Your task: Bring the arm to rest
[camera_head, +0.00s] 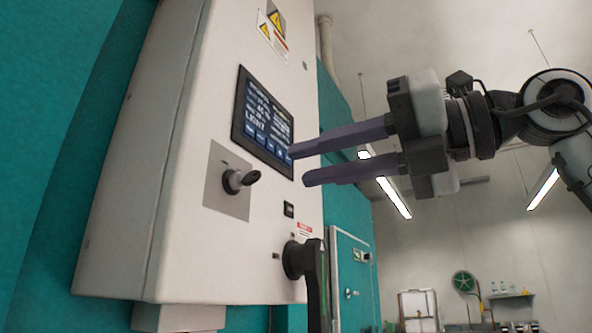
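My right gripper (298,167) reaches in from the right, in front of the control cabinet. Its two long purple-grey fingers point left and stand apart with nothing between them. The upper fingertip overlaps the lower right edge of the dark touchscreen (264,122) in the picture; I cannot tell whether it touches. The lower fingertip shows below the screen's right corner. My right arm (556,105) extends behind the gripper to the right edge. My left gripper is not in view.
The white cabinet (165,170) carries a black rotary switch (238,181) and a large black handle (316,275) below the gripper. A teal chamber door (355,280), a shelf (510,296) and a green hose reel (465,283) stand farther back. Open room lies to the right.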

